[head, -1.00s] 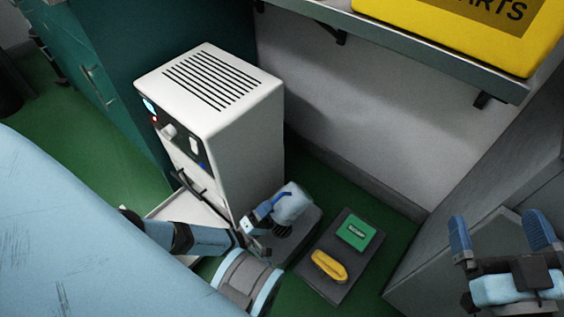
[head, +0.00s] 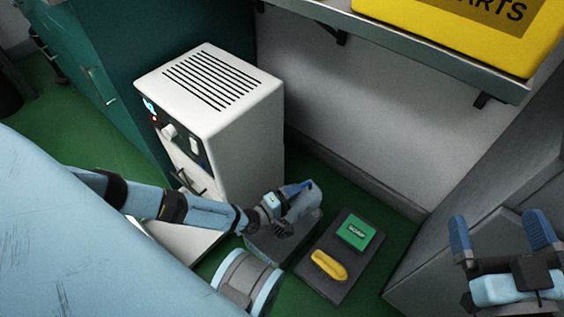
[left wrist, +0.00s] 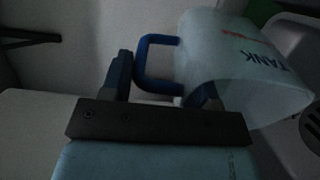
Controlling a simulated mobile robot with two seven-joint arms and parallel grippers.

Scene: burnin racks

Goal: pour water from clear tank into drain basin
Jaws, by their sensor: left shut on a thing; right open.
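The clear tank (head: 304,203) is a translucent vessel with a blue handle. My left gripper (head: 282,203) is shut on it at the handle side and holds it over the grey drain basin (head: 265,247). In the left wrist view the tank (left wrist: 240,65) is tipped, with its TANK lettering turned, and the blue handle (left wrist: 143,62) shows by the fingers. A slotted pale surface is at that view's right edge. I cannot make out water in the tank. My right gripper (head: 500,236) is open and empty at the right.
A white cabinet machine (head: 245,125) with a slotted top stands behind the left arm. A dark mat (head: 325,288) right of the basin carries a green box (head: 357,232) and a yellow item (head: 329,265). A shelf (head: 430,50) with a yellow bin (head: 450,35) overhangs the wall.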

